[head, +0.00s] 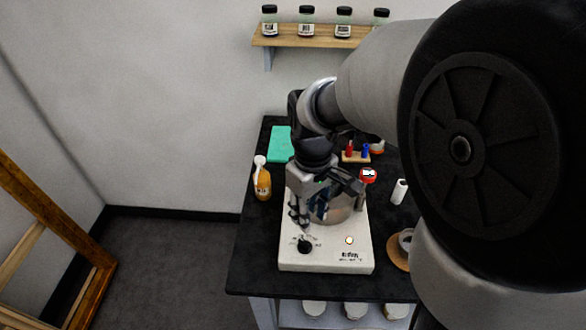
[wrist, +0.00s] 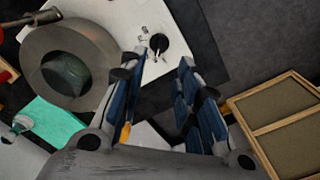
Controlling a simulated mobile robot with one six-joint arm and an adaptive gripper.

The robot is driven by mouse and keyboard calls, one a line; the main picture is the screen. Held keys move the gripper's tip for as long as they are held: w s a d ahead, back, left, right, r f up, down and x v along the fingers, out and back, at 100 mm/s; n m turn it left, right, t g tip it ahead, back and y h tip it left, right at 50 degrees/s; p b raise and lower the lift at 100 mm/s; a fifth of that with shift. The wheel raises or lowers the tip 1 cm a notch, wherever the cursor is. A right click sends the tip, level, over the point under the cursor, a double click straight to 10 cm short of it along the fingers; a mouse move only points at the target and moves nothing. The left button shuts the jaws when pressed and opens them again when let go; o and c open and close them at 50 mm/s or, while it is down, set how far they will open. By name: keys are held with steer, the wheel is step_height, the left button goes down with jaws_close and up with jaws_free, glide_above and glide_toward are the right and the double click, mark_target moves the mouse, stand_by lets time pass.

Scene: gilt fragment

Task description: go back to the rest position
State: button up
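My gripper (head: 311,212) is over the front left part of a white hotplate (head: 327,262) on a black table, near its black knob (head: 305,246). In the wrist view, the two blue-padded fingers of my gripper (wrist: 163,68) are apart, with nothing held between them. The hotplate (wrist: 118,14) and its knob (wrist: 158,43) lie beyond the fingertips there. A grey metal pot (head: 345,211) stands on the hotplate, partly hidden by my gripper in the head view; the wrist view shows the pot (wrist: 45,45) from above.
An orange bottle (head: 263,185) and a teal block (head: 280,144) stand left of my arm. A rack with red and blue items (head: 356,157), a white cylinder (head: 399,191) and a wooden coaster (head: 396,254) are right. A jar shelf (head: 310,42) hangs behind. A wooden frame (head: 75,235) leans left.

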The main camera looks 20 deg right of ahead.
steer(key=s+r+m+t, duration=0.4)
steer(key=s+r, duration=0.5)
steer(key=s, duration=0.5)
steer(key=shift+s+r+m+t, duration=0.3)
steer(key=shift+m, duration=0.4)
